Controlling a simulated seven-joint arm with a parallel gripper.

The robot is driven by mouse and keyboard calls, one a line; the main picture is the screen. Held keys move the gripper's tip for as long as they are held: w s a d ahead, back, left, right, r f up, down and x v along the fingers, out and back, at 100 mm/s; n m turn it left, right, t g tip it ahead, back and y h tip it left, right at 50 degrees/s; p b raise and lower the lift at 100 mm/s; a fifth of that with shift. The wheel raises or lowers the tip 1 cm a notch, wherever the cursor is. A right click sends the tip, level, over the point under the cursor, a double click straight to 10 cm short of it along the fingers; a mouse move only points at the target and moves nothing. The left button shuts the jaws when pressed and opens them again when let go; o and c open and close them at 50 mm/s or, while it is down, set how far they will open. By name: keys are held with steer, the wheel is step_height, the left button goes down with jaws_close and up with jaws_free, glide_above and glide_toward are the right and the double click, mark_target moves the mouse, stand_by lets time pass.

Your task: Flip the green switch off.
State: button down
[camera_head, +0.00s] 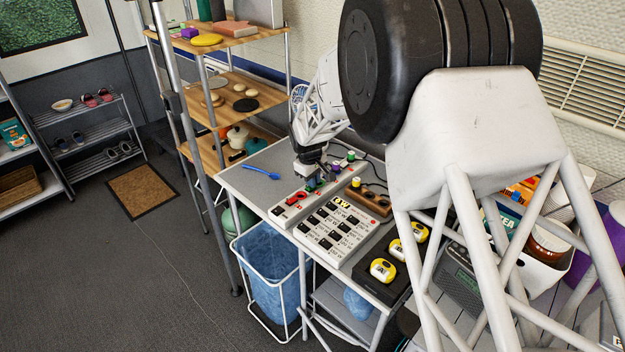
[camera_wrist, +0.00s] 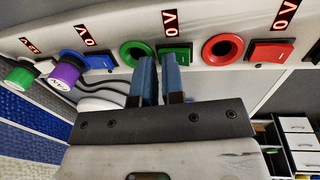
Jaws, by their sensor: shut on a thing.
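The green switch (camera_wrist: 185,51) is on a pale panel (camera_wrist: 205,19), right of a green ring socket (camera_wrist: 130,50) and below a small red display (camera_wrist: 171,22). My gripper (camera_wrist: 160,60) points at it, its two blue fingertips close together at the switch's left part. It is shut on the switch, though the fingers hide part of the contact. The switch's tilt is hard to read. In the head view my gripper (camera_head: 311,174) is over the panel, and the switch is small and partly hidden there.
A red ring socket (camera_wrist: 222,50) and a red switch (camera_wrist: 272,51) are just right. Purple (camera_wrist: 64,76) and green (camera_wrist: 22,74) plugs with cables are left. On the table are a switch board (camera_head: 335,235), a wooden power strip (camera_head: 370,202) and a blue utensil (camera_head: 260,174).

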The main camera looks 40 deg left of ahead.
steer(key=shift+s+d+f, duration=0.15)
steer(key=shift+s+f, duration=0.05)
steer(key=shift+f, duration=0.3)
steer(key=shift+s+d+f, duration=0.15)
steer(key=shift+s+f, duration=0.05)
steer(key=shift+f, duration=0.3)
steer(key=shift+s, duration=0.7)
steer(key=shift+r, duration=0.1)
step_height(320, 180, up, 16)
steer(key=s, duration=0.1)
steer(key=shift+a+f, duration=0.2)
steer(key=shift+a, duration=0.05)
